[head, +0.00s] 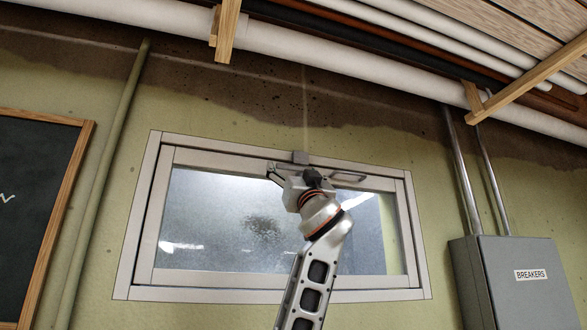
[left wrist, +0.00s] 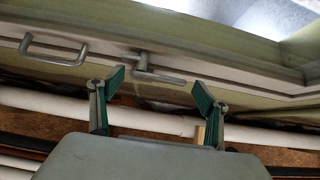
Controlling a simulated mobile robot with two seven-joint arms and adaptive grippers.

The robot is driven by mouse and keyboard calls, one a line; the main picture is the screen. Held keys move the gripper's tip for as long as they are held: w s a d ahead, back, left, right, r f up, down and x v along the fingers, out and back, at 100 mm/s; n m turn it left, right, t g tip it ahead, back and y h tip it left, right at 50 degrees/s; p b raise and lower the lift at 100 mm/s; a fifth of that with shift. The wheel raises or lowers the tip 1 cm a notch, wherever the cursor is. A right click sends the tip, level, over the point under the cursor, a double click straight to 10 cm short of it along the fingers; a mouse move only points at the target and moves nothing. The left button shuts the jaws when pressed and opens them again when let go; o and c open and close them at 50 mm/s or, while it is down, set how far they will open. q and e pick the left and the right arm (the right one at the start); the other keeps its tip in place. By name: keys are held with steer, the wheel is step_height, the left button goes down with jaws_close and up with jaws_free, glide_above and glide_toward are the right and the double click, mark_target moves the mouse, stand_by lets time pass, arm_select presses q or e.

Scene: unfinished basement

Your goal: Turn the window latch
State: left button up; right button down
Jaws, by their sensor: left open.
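The window latch (head: 300,157) is a small grey block at the top of the window frame, partly hidden behind my gripper in the head view. In the left wrist view the latch (left wrist: 158,76) shows as a mount with a flat lever pointing right. My left gripper (head: 284,172) is raised to the top rail of the window. In the left wrist view its two green-padded fingers (left wrist: 158,88) are spread apart and empty, with the lever between and beyond them. I cannot tell whether they touch it. My right gripper is not in view.
The closed-looking window (head: 225,285) has a pull handle (head: 347,177) right of the latch. White pipes (head: 290,45) and wooden brackets (head: 227,30) run above. A breaker box (head: 520,285) is at right, a blackboard (head: 35,190) at left.

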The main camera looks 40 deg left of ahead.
arm_select(q)
steer(key=shift+a, duration=0.1)
steer(key=c, duration=1.6)
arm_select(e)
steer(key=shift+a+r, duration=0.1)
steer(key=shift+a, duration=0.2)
arm_select(q)
steer(key=shift+w+n+g, duration=0.1)
steer(key=shift+n+g, duration=0.3)
steer(key=shift+n, duration=0.3)
steer(key=shift+w+d+f+n+g+y, duration=0.15)
steer(key=shift+w+f+n+g+y, duration=0.1)
steer(key=shift+n+g, duration=1.8)
steer(key=shift+w+d+f+n+g+y, duration=0.1)
steer(key=shift+f+n+g+y, duration=0.1)
steer(key=shift+n+g, duration=1.85)
steer(key=shift+w+d+f+n+g+y, duration=0.15)
steer(key=shift+w+f+n+g+y, duration=0.1)
steer(key=shift+n+g, duration=1.75)
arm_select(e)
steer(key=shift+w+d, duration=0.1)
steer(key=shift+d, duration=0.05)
arm_select(q)
steer(key=shift+n+g, duration=0.3)
steer(key=shift+n, duration=0.4)
